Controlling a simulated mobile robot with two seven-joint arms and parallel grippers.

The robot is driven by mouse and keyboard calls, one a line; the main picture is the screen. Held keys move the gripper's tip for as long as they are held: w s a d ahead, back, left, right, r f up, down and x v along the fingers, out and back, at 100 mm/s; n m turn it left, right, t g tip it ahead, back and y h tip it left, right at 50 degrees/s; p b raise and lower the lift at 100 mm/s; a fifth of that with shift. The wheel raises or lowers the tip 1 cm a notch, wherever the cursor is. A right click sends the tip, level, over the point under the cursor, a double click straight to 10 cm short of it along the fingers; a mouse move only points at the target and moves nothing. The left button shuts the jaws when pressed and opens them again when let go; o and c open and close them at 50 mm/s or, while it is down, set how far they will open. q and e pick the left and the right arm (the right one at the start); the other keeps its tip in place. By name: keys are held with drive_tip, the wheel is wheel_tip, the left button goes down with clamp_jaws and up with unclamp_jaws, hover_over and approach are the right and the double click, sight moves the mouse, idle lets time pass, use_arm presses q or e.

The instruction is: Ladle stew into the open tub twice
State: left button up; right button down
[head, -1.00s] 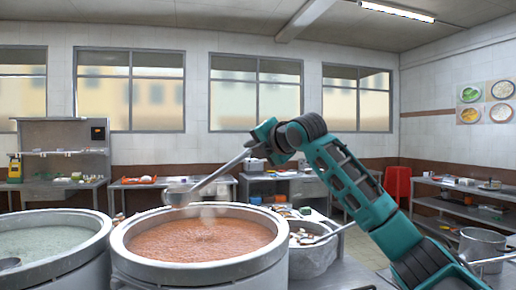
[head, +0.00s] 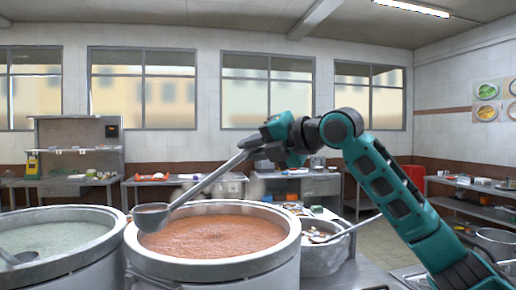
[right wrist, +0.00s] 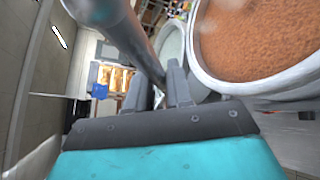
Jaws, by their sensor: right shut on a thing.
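My right gripper (head: 254,142) is shut on the handle of a steel ladle (head: 208,180). The handle also shows in the right wrist view (right wrist: 135,45), running up between the fingers. The ladle slants down to the left, and its bowl (head: 152,217) is at the left rim of the big pot (head: 215,268) of red-brown stew (head: 212,237). The contents of the bowl cannot be made out. The stew also shows in the right wrist view (right wrist: 258,38). No tub can be identified with certainty. My left gripper is not in view.
A second big pot (head: 92,262) with pale congee and its own ladle (head: 18,257) stands at the left. A smaller pot (head: 322,262) with a utensil in it stands right of the stew. Another pot (head: 497,238) is at the right edge. Benches line the back wall.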

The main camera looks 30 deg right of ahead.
drive_tip(key=s+a+n+g+y, duration=0.3)
drive_tip(key=s+a+n+y, duration=0.15)
drive_tip(key=s+a, duration=0.3)
use_arm(q)
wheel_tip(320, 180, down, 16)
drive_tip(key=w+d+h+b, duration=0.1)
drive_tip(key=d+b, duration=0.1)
drive_tip(key=b, duration=1.8)
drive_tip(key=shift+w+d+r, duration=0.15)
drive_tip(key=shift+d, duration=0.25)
use_arm(e)
wheel_tip(320, 180, down, 32)
drive_tip(key=shift+w+a+r, duration=0.2)
drive_tip(key=shift+a, duration=0.05)
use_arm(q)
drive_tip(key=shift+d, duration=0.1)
use_arm(e)
drive_tip(key=shift+y, duration=0.35)
